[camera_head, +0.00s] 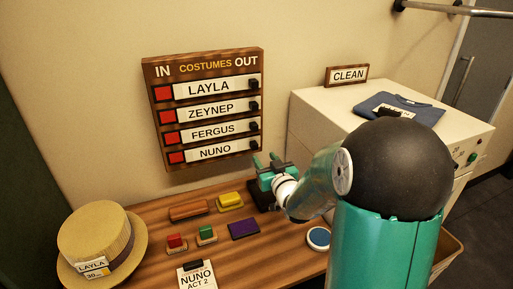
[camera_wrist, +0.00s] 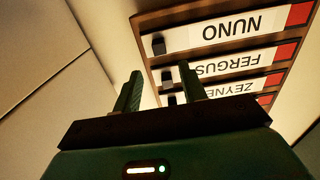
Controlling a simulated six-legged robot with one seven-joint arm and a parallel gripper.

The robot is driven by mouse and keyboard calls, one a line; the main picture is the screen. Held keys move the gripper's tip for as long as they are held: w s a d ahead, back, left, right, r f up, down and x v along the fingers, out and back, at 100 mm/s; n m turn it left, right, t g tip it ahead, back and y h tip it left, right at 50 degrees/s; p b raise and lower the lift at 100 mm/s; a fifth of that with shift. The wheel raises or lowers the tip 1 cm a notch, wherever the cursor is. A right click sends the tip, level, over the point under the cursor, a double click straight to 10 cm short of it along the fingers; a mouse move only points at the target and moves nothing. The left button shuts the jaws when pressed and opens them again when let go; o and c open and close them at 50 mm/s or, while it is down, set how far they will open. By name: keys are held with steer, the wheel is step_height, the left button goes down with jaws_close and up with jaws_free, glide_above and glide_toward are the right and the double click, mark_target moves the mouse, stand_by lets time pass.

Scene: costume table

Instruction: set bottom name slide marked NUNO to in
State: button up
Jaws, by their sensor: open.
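The name board (camera_head: 259,110) hangs on the wall, with IN at its left end and OUT at its right end. The bottom slide, marked NUNO (camera_head: 215,152), sits toward the right, with a red patch (camera_head: 176,157) showing at its left and a black knob (camera_head: 255,143) at its right end. In the wrist view the board is upside down; the NUNO slide (camera_wrist: 232,28) is uppermost and its knob (camera_wrist: 158,44) is at the left. My gripper (camera_head: 268,163) is open and empty, just below the board's lower right corner. Its fingers (camera_wrist: 160,88) are apart from the NUNO knob.
LAYLA, ZEYNEP and FERGUS slides sit above, also with red at left. The wooden table (camera_head: 150,222) below holds a straw hat (camera_head: 98,232), a NUNO card (camera_head: 197,277) and several small coloured blocks. A white machine (camera_head: 320,112) with a folded blue shirt (camera_head: 399,109) stands at right.

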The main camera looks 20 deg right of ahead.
mark_target(255, 146)
steer(key=w, duration=0.7)
steer(key=shift+w, duration=0.4)
jaws_close()
